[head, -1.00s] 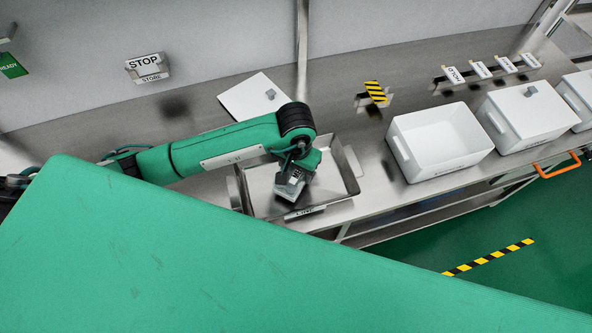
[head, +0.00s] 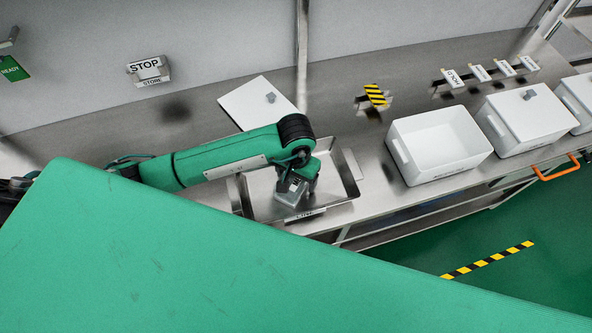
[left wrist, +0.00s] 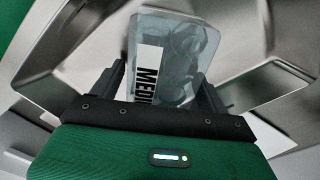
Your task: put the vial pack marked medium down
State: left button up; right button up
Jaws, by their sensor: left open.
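The vial pack marked medium (left wrist: 178,50) is a clear, bluish box with a white label reading "MEDI", the rest of the word hidden. In the left wrist view it stands between the two dark fingers of my left gripper (left wrist: 165,85), which is open around it. In the head view the left gripper (head: 299,178) points down inside a shallow steel tray (head: 262,207), with the pack (head: 289,193) low in the tray. I cannot tell whether a finger still touches the pack. My right gripper is not in view.
A white lid (head: 250,100) lies on the steel bench behind the tray. An open white bin (head: 438,143) and a lidded white bin (head: 524,117) stand to the right. Bare bench lies between tray and open bin.

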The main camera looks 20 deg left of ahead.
pick_arm(q)
jog(key=shift+r, duration=0.2)
notch_tip(320, 180, up, 10)
jog(key=b, duration=0.4)
jog(key=shift+r, duration=0.25)
jog(key=shift+r+b, duration=0.3)
jog(key=shift+r, duration=0.35)
